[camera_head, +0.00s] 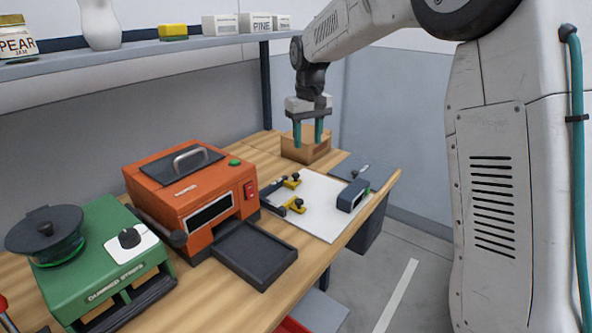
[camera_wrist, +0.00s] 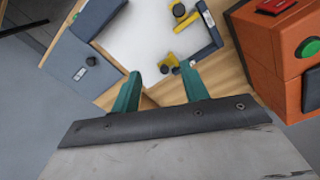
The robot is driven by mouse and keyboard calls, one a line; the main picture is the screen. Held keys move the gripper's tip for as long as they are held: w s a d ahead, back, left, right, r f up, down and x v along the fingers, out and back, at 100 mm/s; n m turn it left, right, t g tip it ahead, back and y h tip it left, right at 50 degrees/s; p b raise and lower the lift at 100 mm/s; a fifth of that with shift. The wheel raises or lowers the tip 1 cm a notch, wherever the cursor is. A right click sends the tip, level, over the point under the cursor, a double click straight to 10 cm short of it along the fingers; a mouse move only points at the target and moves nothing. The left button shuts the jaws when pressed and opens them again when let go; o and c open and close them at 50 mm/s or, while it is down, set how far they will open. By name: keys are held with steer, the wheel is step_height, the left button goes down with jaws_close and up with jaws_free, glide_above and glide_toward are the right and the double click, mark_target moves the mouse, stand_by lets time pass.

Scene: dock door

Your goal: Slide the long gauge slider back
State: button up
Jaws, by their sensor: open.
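A white plate (camera_head: 318,215) lies at the right end of the bench, with a dark blue corner fence (camera_head: 272,192) on its left side. Two yellow sliders with black knobs sit at this fence, a farther one (camera_head: 291,182) and a nearer one (camera_head: 297,206). In the wrist view one yellow slider (camera_wrist: 188,20) is near the top and the other (camera_wrist: 168,62) is just beyond my fingertips. I cannot tell which is the long gauge slider. My gripper (camera_head: 309,143) is open and empty, pointing down above the back of the bench; its teal fingers (camera_wrist: 162,82) are apart.
A brown box (camera_head: 305,151) stands beneath my gripper. A dark blue block (camera_head: 352,195) stands at the plate's right. An orange machine (camera_head: 190,185) with a dark tray (camera_head: 255,252) is to the left, then a green machine (camera_head: 95,250). A shelf (camera_head: 150,51) runs above.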

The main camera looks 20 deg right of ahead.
glide_above(296, 174)
step_height(296, 174, down, 7)
steer(key=shift+r, duration=0.15)
steer(key=shift+f, duration=0.35)
step_height(296, 174, down, 7)
steer(key=shift+f, duration=0.15)
